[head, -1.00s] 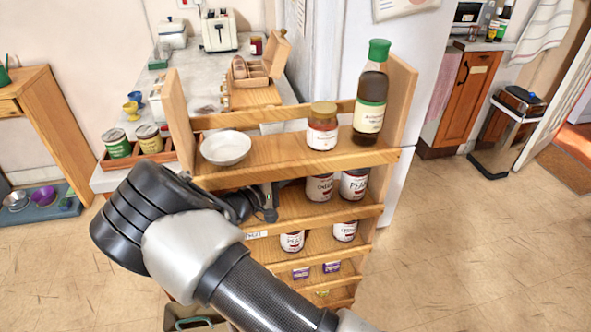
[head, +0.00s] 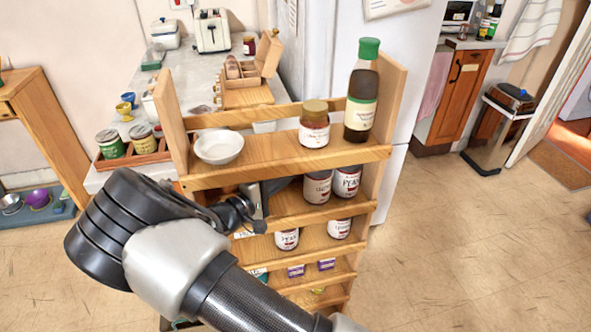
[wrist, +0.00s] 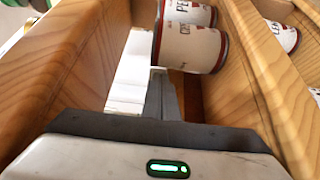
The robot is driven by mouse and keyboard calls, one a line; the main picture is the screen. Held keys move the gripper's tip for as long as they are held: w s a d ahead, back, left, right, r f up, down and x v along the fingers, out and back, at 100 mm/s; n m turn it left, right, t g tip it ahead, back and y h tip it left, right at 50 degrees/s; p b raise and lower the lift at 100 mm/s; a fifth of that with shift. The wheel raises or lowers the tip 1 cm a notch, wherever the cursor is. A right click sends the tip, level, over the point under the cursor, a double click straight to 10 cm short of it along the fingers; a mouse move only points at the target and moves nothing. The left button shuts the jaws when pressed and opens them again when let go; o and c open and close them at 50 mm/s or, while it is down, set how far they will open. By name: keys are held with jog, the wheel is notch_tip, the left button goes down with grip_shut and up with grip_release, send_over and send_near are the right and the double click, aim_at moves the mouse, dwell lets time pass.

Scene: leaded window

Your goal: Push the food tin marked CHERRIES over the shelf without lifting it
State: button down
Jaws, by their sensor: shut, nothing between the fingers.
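A white tin with a dark red band and a label that seems to start with C (head: 318,187) stands upright on the second shelf; the rest of its word is not readable. It seems to be the nearer tin in the wrist view (wrist: 190,46). A PEAS tin (head: 347,181) stands close on its right. My gripper (head: 258,203) reaches into this shelf, left of the C tin. In the wrist view its shut, empty fingers (wrist: 160,82) are close by the near tin's edge; I cannot tell if they touch it.
The top shelf above holds a bowl (head: 218,147), a jar (head: 314,125) and a green-capped bottle (head: 361,92). Two more tins stand on the shelf below, one of them here (head: 286,239). A front rail (head: 325,215) edges the tin's shelf.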

jog(key=v, duration=1.5)
